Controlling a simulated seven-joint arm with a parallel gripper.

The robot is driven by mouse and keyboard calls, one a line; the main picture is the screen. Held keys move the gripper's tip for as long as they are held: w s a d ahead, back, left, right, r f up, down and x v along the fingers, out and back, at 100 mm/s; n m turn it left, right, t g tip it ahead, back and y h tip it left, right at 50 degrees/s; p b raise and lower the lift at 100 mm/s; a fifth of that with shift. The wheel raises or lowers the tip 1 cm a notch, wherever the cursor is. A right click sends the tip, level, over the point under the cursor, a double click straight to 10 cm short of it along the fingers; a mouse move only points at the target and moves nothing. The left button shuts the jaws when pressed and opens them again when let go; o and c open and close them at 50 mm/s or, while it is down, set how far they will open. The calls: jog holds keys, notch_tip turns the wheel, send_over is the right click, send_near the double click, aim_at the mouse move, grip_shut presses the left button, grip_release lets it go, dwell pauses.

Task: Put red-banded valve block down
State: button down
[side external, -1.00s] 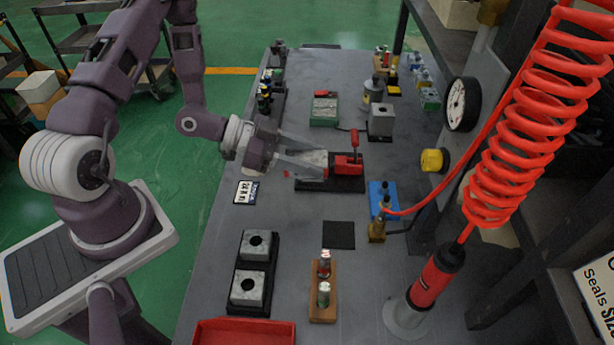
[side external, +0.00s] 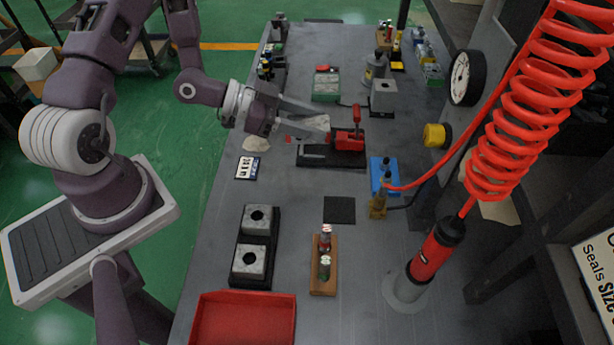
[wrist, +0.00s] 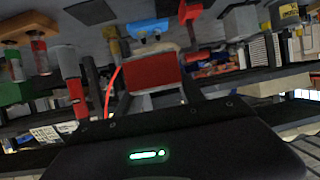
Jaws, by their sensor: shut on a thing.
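My gripper (side external: 308,121) is shut on the red-banded valve block (side external: 314,123). The block is grey in the side view, with a little red near the fingers; they partly hide it. In the wrist view its red face (wrist: 153,73) sits between the two dark fingers. The block hangs above and slightly left of a black fixture (side external: 318,158) with a red clamp (side external: 347,138) whose handle stands upright. The fixture's bed is visible and empty.
Two grey blocks on a black rack (side external: 240,265) stand front left, beside a red tray (side external: 243,318). A wooden holder (side external: 322,278) carries two small cylinders. A dark square pad (side external: 339,210) lies bare. A blue block (side external: 383,172) and red coiled hose (side external: 520,110) are at right.

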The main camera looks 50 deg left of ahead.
aim_at(310, 182)
jog(key=s+d+f, duration=0.1)
jog(key=d+f+m, duration=0.1)
jog(key=shift+s+f+g+h, duration=0.3)
jog(key=shift+s+g+h, duration=0.05)
jog(key=shift+g+h, duration=0.05)
notch_tip(310, 182, down, 10)
jog(key=shift+a+r, duration=0.1)
jog(key=shift+r, duration=0.1)
jog(key=shift+f, duration=0.15)
jog(key=c, duration=0.7)
grip_release()
jog(key=shift+o, duration=1)
jog(key=v, duration=0.6)
jog(key=shift+a+r, duration=0.25)
jog(key=shift+a, duration=0.1)
jog(key=o, duration=0.5)
jog(key=shift+s+a, duration=0.1)
jog(key=shift+s, duration=0.1)
